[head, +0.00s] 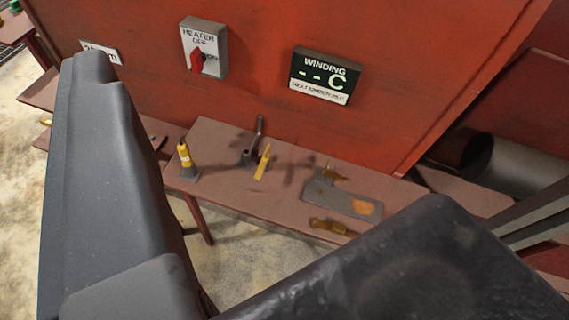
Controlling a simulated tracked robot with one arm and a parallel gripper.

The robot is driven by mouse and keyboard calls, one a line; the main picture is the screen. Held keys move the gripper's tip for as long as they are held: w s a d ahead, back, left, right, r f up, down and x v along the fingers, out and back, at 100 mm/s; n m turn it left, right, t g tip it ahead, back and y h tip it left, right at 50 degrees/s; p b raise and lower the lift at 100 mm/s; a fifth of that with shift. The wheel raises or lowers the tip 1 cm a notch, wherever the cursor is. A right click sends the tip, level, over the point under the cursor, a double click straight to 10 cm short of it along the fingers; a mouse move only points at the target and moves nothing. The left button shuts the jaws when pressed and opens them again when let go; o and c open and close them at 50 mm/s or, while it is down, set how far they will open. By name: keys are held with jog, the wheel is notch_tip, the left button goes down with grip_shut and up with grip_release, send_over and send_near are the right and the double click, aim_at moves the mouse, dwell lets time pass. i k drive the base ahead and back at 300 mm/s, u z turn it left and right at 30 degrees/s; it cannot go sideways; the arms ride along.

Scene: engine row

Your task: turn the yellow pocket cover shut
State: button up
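My gripper (265,135) is open, with its two dark fingers wide apart in the foreground and nothing between them. Beyond the gap, a small upright yellow piece (263,163) stands on the reddish-brown bench beside a dark grey fitting with a bent rod (255,145). This piece may be the yellow pocket cover, but it is too small to be sure. A grey plate (320,200) to its right carries a flat orange-yellow round patch (365,207) and a small brass-coloured part (328,174). I cannot tell whether any pocket is open. My gripper touches none of these.
A yellow-banded bottle-like thing (185,158) stands left on the bench (225,140). A brass-coloured piece (330,227) lies near the front edge. Behind rises a red wall with a heater switch (204,47), pointer toward OFF, and a winding display (325,77).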

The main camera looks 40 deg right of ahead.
aim_at(266, 158)
jog(key=z, duration=0.1)
jog(key=k, duration=0.4)
jog(key=z, duration=0.45)
jog(key=i, duration=0.5)
jog(key=k, duration=1.05)
jog(key=u, duration=0.65)
jog(key=i, duration=1.55)
jog(key=z, duration=0.5)
